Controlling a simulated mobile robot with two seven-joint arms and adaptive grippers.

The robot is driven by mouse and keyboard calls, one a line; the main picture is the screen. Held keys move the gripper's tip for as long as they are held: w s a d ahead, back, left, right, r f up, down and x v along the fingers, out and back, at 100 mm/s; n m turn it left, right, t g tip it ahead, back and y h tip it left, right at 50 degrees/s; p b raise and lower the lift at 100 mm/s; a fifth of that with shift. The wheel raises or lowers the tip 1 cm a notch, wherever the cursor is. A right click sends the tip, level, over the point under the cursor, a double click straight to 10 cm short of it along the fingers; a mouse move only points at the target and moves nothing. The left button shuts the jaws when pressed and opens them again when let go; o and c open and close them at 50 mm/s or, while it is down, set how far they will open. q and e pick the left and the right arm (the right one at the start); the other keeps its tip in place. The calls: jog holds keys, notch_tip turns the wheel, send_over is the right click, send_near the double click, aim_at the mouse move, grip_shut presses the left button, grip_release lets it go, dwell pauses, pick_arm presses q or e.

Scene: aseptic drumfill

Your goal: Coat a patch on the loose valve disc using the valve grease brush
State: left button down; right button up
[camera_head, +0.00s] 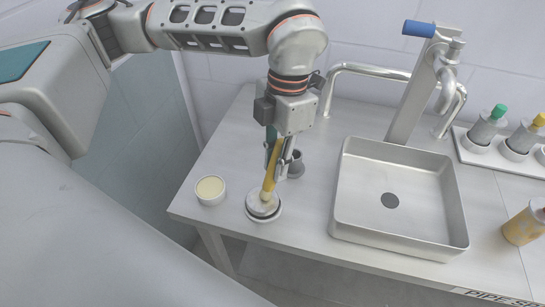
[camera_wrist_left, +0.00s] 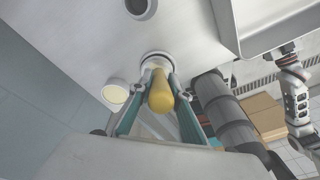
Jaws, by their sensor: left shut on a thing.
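My left gripper (camera_head: 278,158) is shut on the valve grease brush, whose yellow handle (camera_head: 270,178) slants down toward the disc. The loose valve disc (camera_head: 257,209) is a round grey-metal piece in a white round holder (camera_head: 263,218) near the table's front edge. The brush's lower end is over the disc and appears to meet it; the contact itself is hard to make out. In the left wrist view the yellow handle (camera_wrist_left: 160,95) sits between the fingers and hides most of the disc. No coated patch can be made out.
A white pot of pale yellow grease (camera_head: 210,187) stands left of the disc. A dark grey cup (camera_head: 296,164) stands behind it. A steel sink (camera_head: 400,240) with a tap is to the right, then a rack of bottles (camera_head: 475,156) and a yellow bottle (camera_head: 525,226).

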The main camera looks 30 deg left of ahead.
pick_arm(q)
jog(key=shift+a+b, duration=0.1)
jog(key=shift+b, duration=0.4)
jog(key=w+a, duration=0.1)
jog(key=a, duration=0.1)
jog(key=shift+w+a, duration=0.3)
jog(key=shift+w, duration=0.05)
dwell(0.9)
jog(key=shift+r+p, duration=2.15)
jog(key=shift+r, duration=0.8)
